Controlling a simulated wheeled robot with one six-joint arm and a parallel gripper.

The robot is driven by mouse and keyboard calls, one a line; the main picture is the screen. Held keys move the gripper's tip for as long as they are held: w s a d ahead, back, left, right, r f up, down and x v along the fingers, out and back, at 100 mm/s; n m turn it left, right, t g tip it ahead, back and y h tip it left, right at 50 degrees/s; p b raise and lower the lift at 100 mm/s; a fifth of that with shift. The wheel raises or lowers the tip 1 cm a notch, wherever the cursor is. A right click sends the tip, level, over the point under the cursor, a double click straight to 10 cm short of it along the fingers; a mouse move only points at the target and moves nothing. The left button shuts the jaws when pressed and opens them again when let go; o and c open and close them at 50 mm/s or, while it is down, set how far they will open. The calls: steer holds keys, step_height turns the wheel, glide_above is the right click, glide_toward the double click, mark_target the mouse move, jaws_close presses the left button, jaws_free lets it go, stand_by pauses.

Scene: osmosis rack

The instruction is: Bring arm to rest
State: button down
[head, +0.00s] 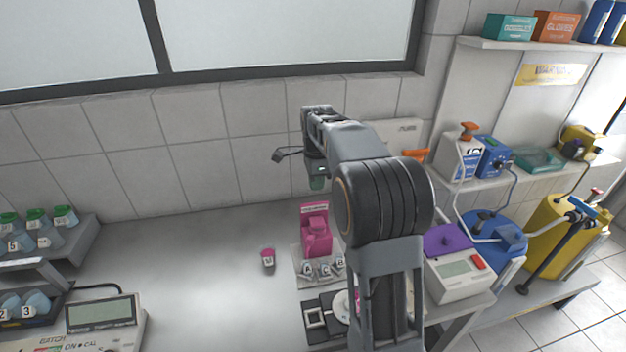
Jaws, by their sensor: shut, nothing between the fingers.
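My arm rises from the bottom of the head view and bends left at a large dark ribbed joint. My gripper (317,182) is at the far end of the arm, pointing down in front of the tiled wall. It is small in the picture and partly hidden by the wrist; its fingers are shut with nothing between them. It hangs above the pink box (316,237) on the bench, clear of it. A small dark bracket sticks out to the left of the wrist.
A small pink-capped container (268,259) stands alone on the grey bench (190,270). Green-capped bottles (36,218) and a meter (100,315) are at left. A purple-topped device (455,262), blue vessel (492,232) and yellow tank (557,235) are at right. The bench's middle left is clear.

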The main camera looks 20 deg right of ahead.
steer(key=s+a+n+t, duration=0.2)
steer(key=s+a+n, duration=0.3)
steer(key=s+n, duration=0.5)
steer(key=s+a+n+t, duration=0.2)
steer(key=s+a+n, duration=0.3)
steer(key=s+n, duration=0.5)
steer(key=shift+s+a+f+t, duration=0.2)
steer(key=shift+s+f+t, duration=0.15)
steer(key=shift+s, duration=0.8)
